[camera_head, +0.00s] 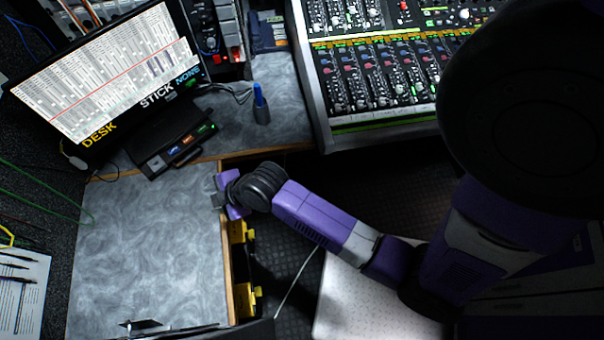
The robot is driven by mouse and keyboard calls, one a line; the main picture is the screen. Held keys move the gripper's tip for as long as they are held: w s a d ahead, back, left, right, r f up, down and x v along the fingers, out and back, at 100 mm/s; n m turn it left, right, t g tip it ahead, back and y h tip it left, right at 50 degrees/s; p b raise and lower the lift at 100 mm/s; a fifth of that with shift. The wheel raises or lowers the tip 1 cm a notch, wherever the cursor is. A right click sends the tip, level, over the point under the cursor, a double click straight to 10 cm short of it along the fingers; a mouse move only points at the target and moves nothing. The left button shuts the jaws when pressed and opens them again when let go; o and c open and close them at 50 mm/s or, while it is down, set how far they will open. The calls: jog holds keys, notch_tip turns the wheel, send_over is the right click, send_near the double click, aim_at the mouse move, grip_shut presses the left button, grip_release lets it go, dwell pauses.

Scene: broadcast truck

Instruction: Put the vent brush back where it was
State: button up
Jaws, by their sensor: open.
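My gripper (217,192) is at the right edge of the grey desk top (150,235), pointing left. Its purple jaws are apart, and I see nothing held between them. A slim blue item (258,95) stands upright in a small grey-blue cup (262,115) on the back counter, well behind and to the right of my gripper. It may be the vent brush, but it is too small to tell. No other thing in view is clearly a vent brush.
A tilted monitor (105,70) and a dark box with lit labels (172,145) stand at the back left. A mixing console (385,75) fills the back right. Yellow-and-black fittings (246,232) line the desk's right side. The desk's middle is clear.

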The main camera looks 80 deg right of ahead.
jog(key=s+a+r+m+t, duration=0.2)
jog(key=s+a+r+m, duration=0.15)
jog(key=s, duration=0.35)
jog(key=s+a+r+m+t, duration=0.1)
jog(key=s+a+r+m, duration=0.2)
jog(key=s, duration=0.5)
jog(key=s+r+t, duration=0.1)
jog(key=s+r, duration=0.3)
jog(key=r, duration=0.4)
jog(key=s+r+m+t, duration=0.1)
jog(key=s+r+t, duration=0.1)
jog(key=s+r, duration=0.3)
notch_tip(320, 180, up, 3)
jog(key=shift+s+r+t+y, duration=0.1)
jog(key=shift+s+t+y, duration=0.1)
jog(key=shift+t+y, duration=0.1)
jog(key=shift+a+m, duration=0.1)
jog(key=shift+m, duration=0.15)
notch_tip(320, 180, down, 3)
jog(key=b, duration=0.3)
